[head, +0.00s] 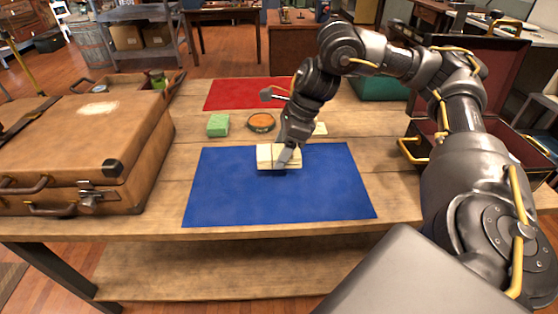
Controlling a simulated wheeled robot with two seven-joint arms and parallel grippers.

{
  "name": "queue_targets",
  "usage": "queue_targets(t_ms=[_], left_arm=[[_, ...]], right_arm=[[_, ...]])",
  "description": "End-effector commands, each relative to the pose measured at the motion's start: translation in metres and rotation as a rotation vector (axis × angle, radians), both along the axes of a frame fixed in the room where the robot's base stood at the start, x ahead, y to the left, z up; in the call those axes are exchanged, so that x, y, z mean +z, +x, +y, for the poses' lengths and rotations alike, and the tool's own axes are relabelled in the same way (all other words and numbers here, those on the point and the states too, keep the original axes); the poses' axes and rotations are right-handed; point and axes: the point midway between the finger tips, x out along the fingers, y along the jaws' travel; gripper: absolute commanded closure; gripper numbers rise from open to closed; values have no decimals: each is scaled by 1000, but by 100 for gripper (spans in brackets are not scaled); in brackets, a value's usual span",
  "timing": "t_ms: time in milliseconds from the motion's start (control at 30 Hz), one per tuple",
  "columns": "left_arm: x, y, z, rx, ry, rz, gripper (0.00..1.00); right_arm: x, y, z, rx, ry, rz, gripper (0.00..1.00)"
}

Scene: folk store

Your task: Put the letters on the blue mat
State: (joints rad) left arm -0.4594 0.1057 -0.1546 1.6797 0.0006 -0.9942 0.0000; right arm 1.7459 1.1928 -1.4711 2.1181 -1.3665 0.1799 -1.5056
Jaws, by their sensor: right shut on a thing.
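The blue mat (330,198) lies flat on the wooden table. My right gripper (286,158) reaches down over the back part of the mat. It is shut on a cream bundle of letters (267,153). The letters are over the mat's back edge area; a dark shadow shows just below them, and I cannot tell whether they touch the mat. A pale piece (320,128) lies on the table just behind the mat, partly beside my gripper. My left gripper is not in view.
A brown suitcase (80,150) fills the table's left side. A green block (218,125) and a round orange-topped dish (261,122) sit behind the mat. A red mat (235,94) lies farther back. An open dark case (480,85) stands at the right.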

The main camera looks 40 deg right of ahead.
Motion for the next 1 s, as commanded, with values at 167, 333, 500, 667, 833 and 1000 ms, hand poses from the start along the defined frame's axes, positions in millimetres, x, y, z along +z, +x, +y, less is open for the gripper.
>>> queue_targets(t_ms=[167, 333, 500, 667, 833, 1000], left_arm=[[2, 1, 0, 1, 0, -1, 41], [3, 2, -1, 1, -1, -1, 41], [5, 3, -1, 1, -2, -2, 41], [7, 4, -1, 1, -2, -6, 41], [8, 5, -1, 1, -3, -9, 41], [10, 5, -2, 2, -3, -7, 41]], right_arm=[[-5, 4, -1, 2, 1, 0, 64], [-17, 13, -5, -1, -1, 1, 64], [-40, 12, -4, 0, 1, -1, 64], [-45, 12, -4, 1, 3, -1, 64], [-45, 12, -4, 1, 3, -1, 64], [-47, 12, -4, 0, 3, -1, 37]])
